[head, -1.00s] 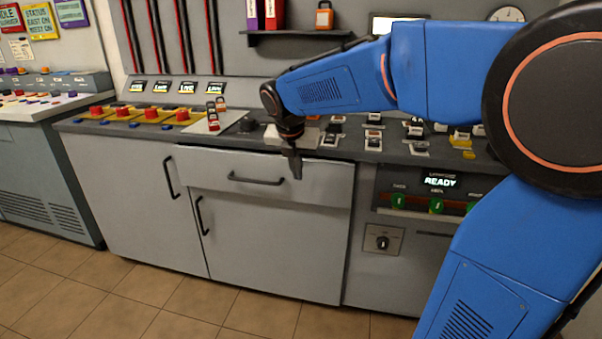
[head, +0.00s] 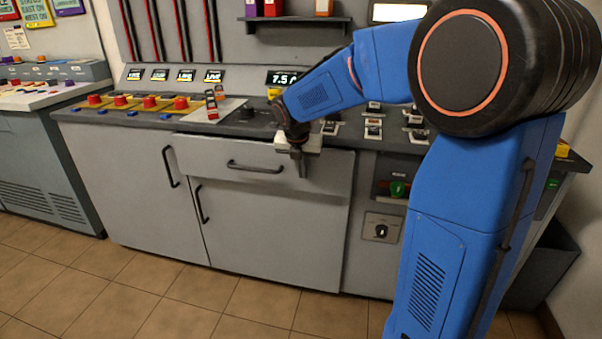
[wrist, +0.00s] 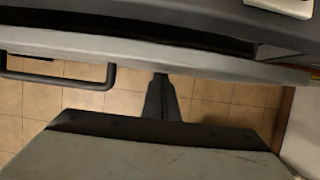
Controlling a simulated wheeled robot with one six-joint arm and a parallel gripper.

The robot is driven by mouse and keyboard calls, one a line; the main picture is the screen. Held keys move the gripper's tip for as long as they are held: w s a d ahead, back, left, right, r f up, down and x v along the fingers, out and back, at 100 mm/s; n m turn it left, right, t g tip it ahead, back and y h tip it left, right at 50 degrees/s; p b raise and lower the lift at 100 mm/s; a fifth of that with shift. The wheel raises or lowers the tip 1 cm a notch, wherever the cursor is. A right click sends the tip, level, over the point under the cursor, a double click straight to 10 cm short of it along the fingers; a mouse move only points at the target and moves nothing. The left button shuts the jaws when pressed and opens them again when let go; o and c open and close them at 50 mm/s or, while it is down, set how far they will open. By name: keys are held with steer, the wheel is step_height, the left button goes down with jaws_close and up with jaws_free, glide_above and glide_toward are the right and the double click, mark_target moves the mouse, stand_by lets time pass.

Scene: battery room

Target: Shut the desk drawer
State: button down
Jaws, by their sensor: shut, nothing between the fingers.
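The desk drawer (head: 215,158) is a wide grey front with a dark bar handle (head: 255,167), under the console top and above a cabinet door. It stands slightly out from the cabinet. In the wrist view a narrow dark gap runs behind the top edge of the drawer front (wrist: 150,50), and the handle shows at left (wrist: 62,80). My gripper (head: 302,173) is shut and empty, pointing down at the outer face of the drawer, right of the handle. It also shows in the wrist view (wrist: 161,82). I cannot tell whether the fingertips touch the front.
The console top (head: 255,120) above the drawer carries switches and red buttons (head: 150,102). The cabinet door (head: 270,235) below has its own handle. A green-lit switch panel (head: 398,188) is to the right. The tiled floor (head: 180,300) in front is clear.

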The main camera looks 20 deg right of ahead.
steer(key=w+d, duration=0.2)
steer(key=w, duration=0.2)
steer(key=shift+d+r, duration=0.15)
steer(key=shift+d, duration=0.25)
